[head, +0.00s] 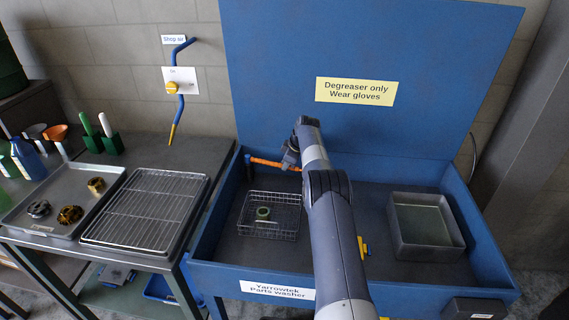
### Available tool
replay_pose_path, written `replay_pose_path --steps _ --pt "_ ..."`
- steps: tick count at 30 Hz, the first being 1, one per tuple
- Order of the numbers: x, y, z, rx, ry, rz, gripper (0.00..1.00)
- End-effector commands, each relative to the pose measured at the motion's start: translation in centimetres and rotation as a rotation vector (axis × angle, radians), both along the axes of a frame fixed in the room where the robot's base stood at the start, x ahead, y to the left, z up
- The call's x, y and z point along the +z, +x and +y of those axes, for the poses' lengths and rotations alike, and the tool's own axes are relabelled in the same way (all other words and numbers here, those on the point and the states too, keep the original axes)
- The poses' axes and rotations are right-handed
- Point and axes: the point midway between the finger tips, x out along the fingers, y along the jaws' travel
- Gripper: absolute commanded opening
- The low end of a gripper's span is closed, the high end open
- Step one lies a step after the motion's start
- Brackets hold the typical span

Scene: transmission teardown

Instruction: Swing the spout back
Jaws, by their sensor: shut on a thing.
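The orange spout (268,162) sticks out from the back left corner of the blue parts washer (203,258). It runs roughly level to the right, above the back of the wire basket (250,230). My gripper (292,166) is at the spout's right end, shut on it. My arm and wrist hide part of the gripper, and the fingertips are hard to make out.
A green ring (263,213) sits in the basket. A grey metal tray (427,225) stands at the washer's right. A yellow handle (362,247) shows beside my arm. The raised blue lid (420,120) stands behind. A wire rack (145,210) lies on the left bench.

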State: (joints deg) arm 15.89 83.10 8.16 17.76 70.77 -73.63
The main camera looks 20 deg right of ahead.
Motion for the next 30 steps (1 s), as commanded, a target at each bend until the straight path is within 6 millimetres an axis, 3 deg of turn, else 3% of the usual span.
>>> replay_pose_path --steps 11,12,19,30 --pt "0.02 0.03 -0.04 0.001 0.000 -0.001 0.00" --pt "0.02 0.03 -0.04 0.001 0.000 -0.001 0.19" --pt "0.01 0.01 -0.03 0.001 0.000 0.000 0.38" --pt "0.46 -0.15 -0.16 0.001 0.000 -0.002 0.39"
